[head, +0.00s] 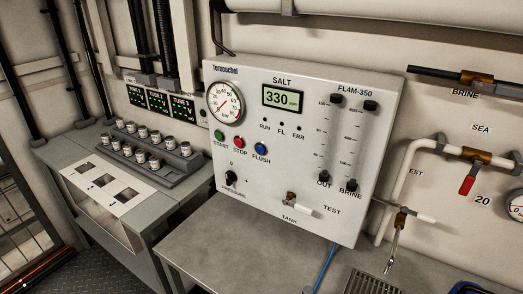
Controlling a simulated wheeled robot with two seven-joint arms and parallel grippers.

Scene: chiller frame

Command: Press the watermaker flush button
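The watermaker panel (300,215) is a white upright board behind the grey bench, tilted in the picture. The flush button (260,149) is a round blue button with the label FLUSH under it. It is the rightmost of a row of three. The red stop button (240,142) and the green start button (219,135) are to its left. Nothing covers the flush button. The display (283,98) above reads 330. Neither of my grippers is in the head view.
Below the buttons, a black pressure knob (231,178) and a test valve (291,198) stick out. Pipes and a red-handled valve (467,185) are at the right. A stepped rack (150,165) of small jars stands at the left. The grey bench (225,255) is mostly clear.

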